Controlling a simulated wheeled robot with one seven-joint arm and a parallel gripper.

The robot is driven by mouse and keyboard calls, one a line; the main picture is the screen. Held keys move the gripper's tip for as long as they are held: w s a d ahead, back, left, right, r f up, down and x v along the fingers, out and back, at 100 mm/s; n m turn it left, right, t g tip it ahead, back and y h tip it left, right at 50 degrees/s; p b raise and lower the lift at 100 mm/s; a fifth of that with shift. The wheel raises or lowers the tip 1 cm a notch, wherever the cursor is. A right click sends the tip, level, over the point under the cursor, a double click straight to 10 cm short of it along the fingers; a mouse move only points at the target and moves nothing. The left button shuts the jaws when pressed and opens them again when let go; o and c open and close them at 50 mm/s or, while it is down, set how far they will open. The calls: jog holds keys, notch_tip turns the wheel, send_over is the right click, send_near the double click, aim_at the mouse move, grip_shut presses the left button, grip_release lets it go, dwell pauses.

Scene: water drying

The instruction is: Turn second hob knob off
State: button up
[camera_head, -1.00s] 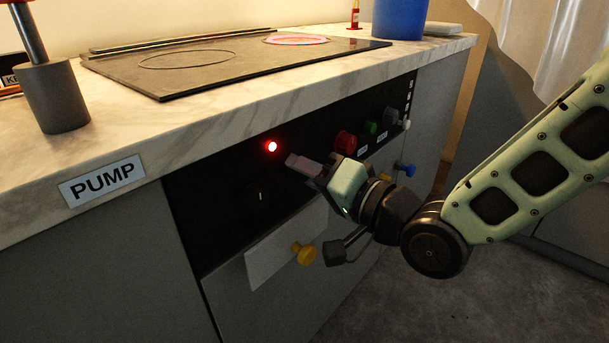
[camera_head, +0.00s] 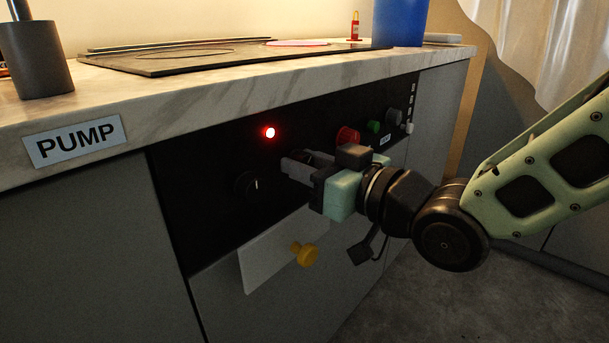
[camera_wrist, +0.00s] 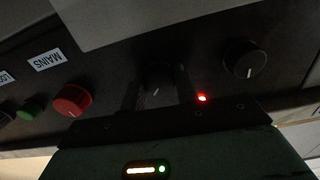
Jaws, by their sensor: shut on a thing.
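The black control panel (camera_head: 200,210) is on the cabinet front below the hob (camera_head: 190,62). One black hob knob (camera_head: 247,185) is left of my gripper and free; it also shows at the right in the wrist view (camera_wrist: 243,60). My gripper (camera_head: 288,166) is at the panel, shut on the second hob knob. In the wrist view this knob (camera_wrist: 156,84), dark with a short white mark, sits between my fingers (camera_wrist: 157,96). In the head view my gripper hides it. A red light (camera_head: 269,132) glows on the panel above the knobs.
A red knob (camera_head: 347,136), a green button (camera_head: 374,127) and a grey knob (camera_head: 394,118) are to the right on the panel. The marble counter edge (camera_head: 220,98) overhangs the panel.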

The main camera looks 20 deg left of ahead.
jog(key=n+b, duration=0.2)
jog(key=n, duration=0.1)
jog(key=n+b, duration=0.1)
jog(key=shift+f+n, duration=0.3)
jog(key=shift+r+n+b, duration=0.1)
jog(key=shift+n+b, duration=1.5)
jog(key=shift+n, duration=0.3)
jog(key=o, duration=1)
jog(key=shift+r, duration=0.15)
